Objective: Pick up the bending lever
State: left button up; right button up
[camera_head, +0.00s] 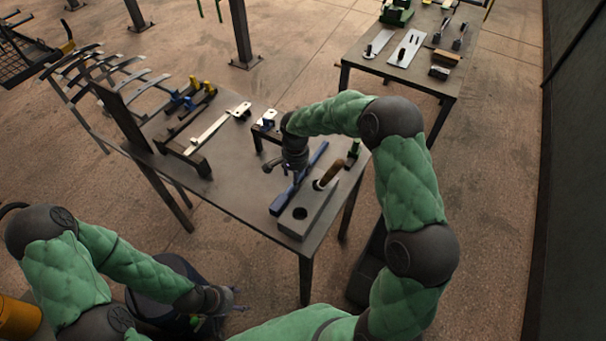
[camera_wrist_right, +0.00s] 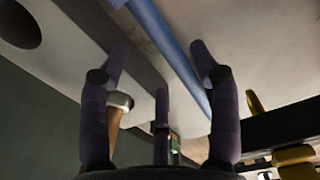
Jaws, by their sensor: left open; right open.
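A long blue bar (camera_head: 300,180), which looks like the bending lever, lies on the near table (camera_head: 235,185) beside a grey block (camera_head: 291,226). It also shows in the right wrist view (camera_wrist_right: 172,48), running past my open fingers. My right gripper (camera_head: 282,172) is open above the table, close to the bar; its fingers in the wrist view (camera_wrist_right: 160,68) hold nothing. My left gripper (camera_head: 236,302) is low at the bottom of the head view, off the table, open and empty.
A wooden handle (camera_head: 329,174) stands at the grey block, which has a round hole. A small dark stand (camera_head: 266,127), a light strip (camera_head: 218,127) on a dark fixture and blue-yellow clamps (camera_head: 190,97) lie farther left. Another tool table (camera_head: 440,83) stands behind.

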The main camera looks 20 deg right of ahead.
aim_at(303, 173)
notch_tip(303, 173, down, 5)
jog(key=shift+w+r+b, duration=0.1)
jog(key=shift+b, duration=0.4)
jog(key=shift+c, duration=0.3)
grip_shut()
jog(key=shift+r, duration=0.1)
jog(key=shift+w+r, duration=0.1)
jog(key=shift+r, duration=0.05)
